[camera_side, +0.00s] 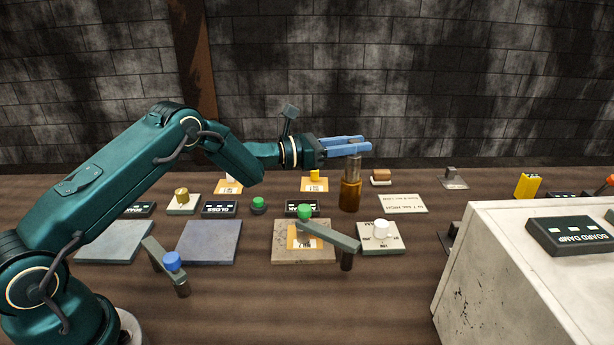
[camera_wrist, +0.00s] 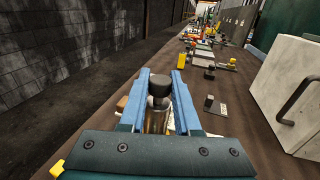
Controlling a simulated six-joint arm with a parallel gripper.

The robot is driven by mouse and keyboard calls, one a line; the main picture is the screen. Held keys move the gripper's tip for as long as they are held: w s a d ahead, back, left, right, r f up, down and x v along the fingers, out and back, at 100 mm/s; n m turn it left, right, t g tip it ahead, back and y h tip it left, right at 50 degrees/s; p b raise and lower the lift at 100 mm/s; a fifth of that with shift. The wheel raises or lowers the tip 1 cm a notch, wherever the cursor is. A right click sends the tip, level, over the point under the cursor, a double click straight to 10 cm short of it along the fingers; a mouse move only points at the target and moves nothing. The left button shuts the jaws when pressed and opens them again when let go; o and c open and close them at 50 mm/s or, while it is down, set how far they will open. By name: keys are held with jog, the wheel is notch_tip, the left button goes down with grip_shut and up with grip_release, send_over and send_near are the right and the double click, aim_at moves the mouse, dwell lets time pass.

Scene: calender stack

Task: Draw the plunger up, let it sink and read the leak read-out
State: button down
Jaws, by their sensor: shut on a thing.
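My gripper (camera_side: 347,143) has long blue fingers and reaches level from the left over the bench. In the wrist view my gripper (camera_wrist: 159,88) has its fingers on either side of a dark round knob (camera_wrist: 159,86) on a metal stem. It is shut on this plunger (camera_side: 354,161), whose grey upper part shows just below the fingers in the side view. The plunger stands upright in an amber cylinder (camera_side: 350,194) on the bench. A dark read-out (camera_side: 304,208) lies left of the cylinder, partly behind a green knob; its text is too small to read fully.
Lever arms with a green knob (camera_side: 305,211) and a blue knob (camera_side: 172,260) stand in front. A white knob on a plate (camera_side: 381,230) is close to the cylinder. A large pale cabinet (camera_side: 535,270) fills the right front. Several signs and small blocks line the bench.

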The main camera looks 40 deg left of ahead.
jog(key=shift+r, duration=0.3)
